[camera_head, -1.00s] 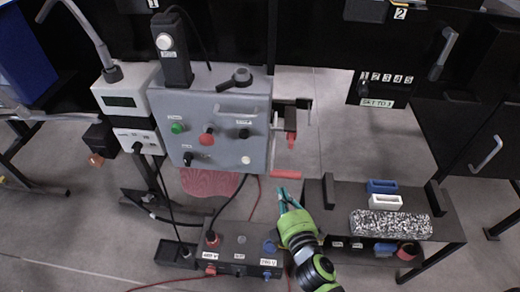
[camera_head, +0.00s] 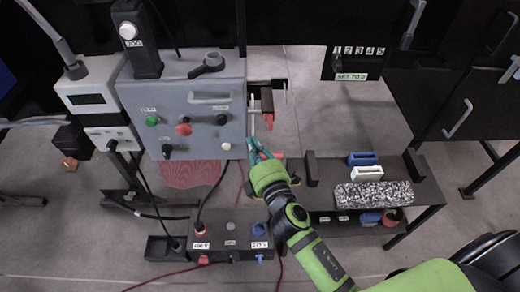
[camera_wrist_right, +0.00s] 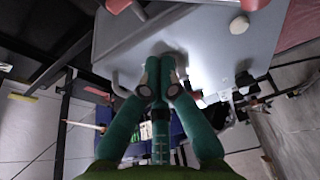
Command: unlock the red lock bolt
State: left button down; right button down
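The grey control box (camera_head: 190,100) has a bracket at its right side. A red lever-like part (camera_head: 269,120) hangs there, and a short red bar sits lower down by the box's lower right edge, partly behind my fingers. I cannot tell for sure which is the lock bolt. My right gripper (camera_head: 257,150) is just below and left of the hanging red part, close to the box's lower right corner. In the right wrist view, its teal fingertips (camera_wrist_right: 160,72) come together in front of the grey box, with nothing visibly held. My left gripper is out of view.
A dark bench (camera_head: 410,185) at right holds a blue block (camera_head: 362,158), a white block (camera_head: 367,173) and a speckled slab (camera_head: 374,195). A socket box (camera_head: 230,228) stands below the control box. Cables hang at left.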

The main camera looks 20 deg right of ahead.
aim_at(243, 122)
jog(key=w, duration=0.5)
jog(key=shift+w, duration=0.35)
jog(key=d, duration=0.1)
jog(key=s+d+p, duration=0.1)
jog(key=d, duration=0.1)
jog(key=shift+s, duration=0.25)
jog(key=shift+d, duration=0.3)
jog(key=shift+s+d+p, duration=0.2)
jog(key=shift+s+d, duration=0.05)
jog(key=shift+d, duration=0.5)
jog(key=shift+s+d+p, duration=0.15)
jog(key=shift+s+d, duration=0.05)
jog(key=shift+d, duration=0.5)
